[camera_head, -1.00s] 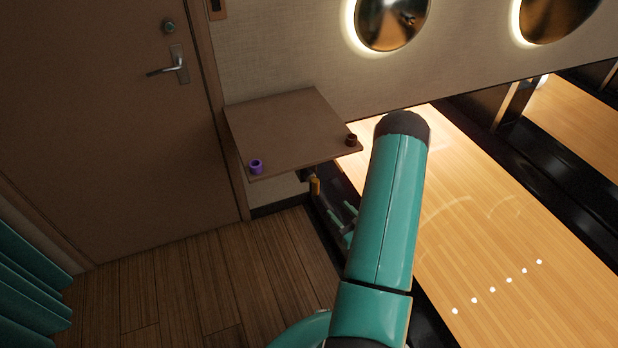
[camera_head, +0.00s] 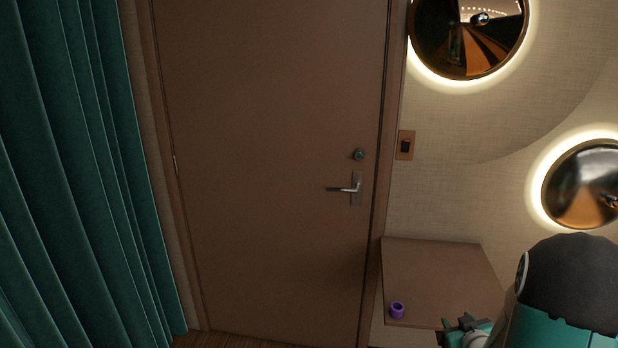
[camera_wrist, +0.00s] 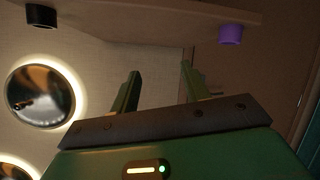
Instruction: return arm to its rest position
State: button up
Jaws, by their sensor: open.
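My gripper (camera_wrist: 160,68) is open, with its two dark green fingers apart and nothing between them in the wrist view. In the head view part of my gripper (camera_head: 463,322) shows at the lower right, in front of the shelf's right part. My arm, teal with a black end, fills the lower right corner. Most of the arm lies outside the picture.
A brown wall shelf (camera_head: 440,265) stands beside the closed door (camera_head: 270,150). A purple cup (camera_head: 397,310) sits on its front left. The wrist view also shows a dark cup (camera_wrist: 41,16). Teal curtains (camera_head: 80,180) hang at the left.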

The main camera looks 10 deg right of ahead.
jog(key=s+a+r+m+g, duration=0.1)
jog(key=s+a+r+g, duration=0.2)
jog(key=a+r, duration=1)
jog(key=s+a+r+g+y, duration=0.1)
jog(key=s+a+r, duration=0.3)
jog(key=s+a, duration=0.4)
jog(key=s+a+r+g+y, duration=0.2)
jog(key=s+a+r+g, duration=0.1)
jog(key=s+a, duration=0.5)
jog(key=shift+s+r, duration=0.45)
jog(key=shift+s, duration=0.7)
